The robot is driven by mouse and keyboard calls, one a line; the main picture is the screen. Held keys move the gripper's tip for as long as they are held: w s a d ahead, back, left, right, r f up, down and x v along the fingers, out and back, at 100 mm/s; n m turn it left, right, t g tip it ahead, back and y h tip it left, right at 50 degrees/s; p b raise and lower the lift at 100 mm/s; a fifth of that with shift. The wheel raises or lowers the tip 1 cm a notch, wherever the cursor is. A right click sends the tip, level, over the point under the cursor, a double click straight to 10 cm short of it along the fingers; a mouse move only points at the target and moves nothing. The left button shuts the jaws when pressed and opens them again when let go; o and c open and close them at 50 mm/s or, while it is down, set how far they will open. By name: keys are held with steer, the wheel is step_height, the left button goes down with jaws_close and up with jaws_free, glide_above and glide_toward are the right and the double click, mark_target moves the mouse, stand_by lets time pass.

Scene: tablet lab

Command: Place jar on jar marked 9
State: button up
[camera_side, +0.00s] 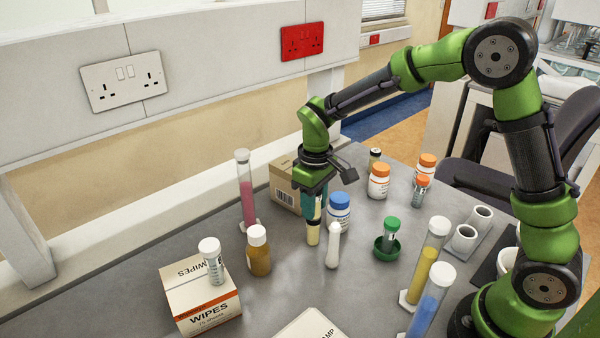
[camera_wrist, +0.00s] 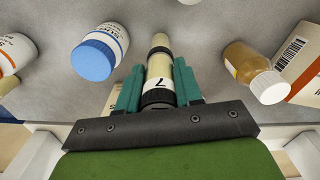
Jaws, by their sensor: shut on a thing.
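My gripper (camera_wrist: 160,84) is shut on a cream jar (camera_wrist: 158,82) with a black cap and a white label reading 7. The jar is between the teal fingers, cap towards the palm. Just past its far end in the wrist view is a dark band and then a short cream piece (camera_wrist: 160,38), in line with it. This looks like another jar below, but I cannot tell whether they touch. In the side view my gripper (camera_side: 314,205) is low over the bench, with a cream part (camera_side: 313,236) under the fingers. No 9 is readable. Another dark-capped jar (camera_side: 375,157) stands further back.
Close by stand a blue-capped bottle (camera_side: 339,210), a white pestle-like piece (camera_side: 333,246), a brown bottle (camera_side: 258,252) and a cardboard box (camera_side: 285,185). Orange-capped bottles (camera_side: 378,182), a green-capped vial (camera_side: 390,232) and tall tubes (camera_side: 427,262) are to the right. A wipes box (camera_side: 203,300) is front left.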

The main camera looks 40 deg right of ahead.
steer(key=shift+f, duration=0.15)
steer(key=o, duration=1)
steer(key=shift+o, duration=0.2)
step_height(320, 180, up, 12)
steer(key=s+d+r+m+t+y, duration=0.1)
steer(key=s+m+t, duration=0.2)
steer(key=s, duration=0.6)
steer(key=s+d+r+m+t+y, duration=0.1)
steer(key=s+r+m+t, duration=0.1)
steer(key=s, duration=0.7)
steer(key=shift+d+r+m+t, duration=0.3)
steer(key=shift+m+t, duration=0.3)
steer(key=shift+t, duration=0.5)
